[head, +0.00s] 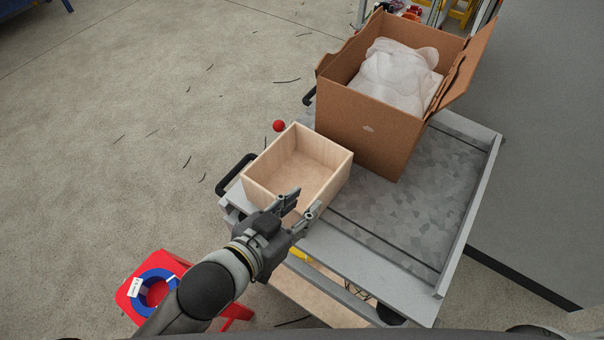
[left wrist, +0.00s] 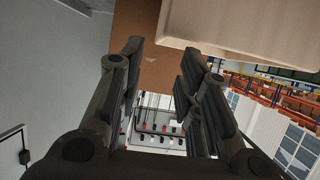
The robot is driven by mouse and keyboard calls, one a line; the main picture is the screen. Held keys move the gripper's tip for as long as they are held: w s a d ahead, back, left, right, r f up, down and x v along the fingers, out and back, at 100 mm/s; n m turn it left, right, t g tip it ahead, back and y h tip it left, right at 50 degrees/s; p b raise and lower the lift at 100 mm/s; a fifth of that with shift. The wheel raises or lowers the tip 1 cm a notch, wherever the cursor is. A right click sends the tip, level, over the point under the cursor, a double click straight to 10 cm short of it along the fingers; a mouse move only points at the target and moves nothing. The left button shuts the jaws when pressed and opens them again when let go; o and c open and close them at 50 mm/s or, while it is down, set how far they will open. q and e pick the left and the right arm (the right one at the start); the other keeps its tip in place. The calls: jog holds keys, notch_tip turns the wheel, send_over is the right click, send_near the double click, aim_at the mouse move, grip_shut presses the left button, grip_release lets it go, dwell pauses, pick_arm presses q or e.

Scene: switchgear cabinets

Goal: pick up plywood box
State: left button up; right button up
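The open plywood box (head: 315,180) sits on the left end of a grey metal cart (head: 400,215) and looks empty. My left gripper (head: 304,207) is at the box's near right side, with its fingers spread and nothing between them. In the left wrist view, the left gripper (left wrist: 160,75) has its two fingers apart, and the pale box (left wrist: 240,28) shows above the right finger. I cannot tell whether a finger touches the box. My right gripper is not in view.
A cardboard box (head: 365,130) with white wrapping (head: 398,75) stands on the cart behind the plywood box. A red stool (head: 128,300) with a blue ring (head: 138,290) stands at lower left. A red ball (head: 279,126) shows beside the cart. The cart's right part is clear.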

aim_at(325, 186)
pick_arm(q)
jog(key=shift+w+d+f, duration=0.1)
jog(key=shift+w+d, duration=0.1)
jog(key=shift+w, duration=0.05)
jog(key=x, duration=0.3)
jog(key=shift+w+d+f+p, duration=0.15)
jog(key=shift+w+p, duration=0.05)
jog(key=shift+p, duration=0.1)
jog(key=shift+w+d+f, duration=0.1)
jog(key=shift+w+d, duration=0.1)
jog(key=shift+w+d+f, duration=0.15)
jog(key=shift+w+d, duration=0.1)
jog(key=shift+w, duration=0.1)
jog(key=x, duration=0.3)
jog(key=shift+w+d+f+p, duration=0.15)
jog(key=shift+p, duration=0.15)
jog(key=shift+w+d+f, duration=0.2)
jog(key=shift+w+d, duration=0.1)
jog(key=shift+w, duration=0.05)
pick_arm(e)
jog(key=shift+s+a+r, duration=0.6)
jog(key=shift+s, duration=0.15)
pick_arm(q)
jog(key=shift+c, duration=0.5)
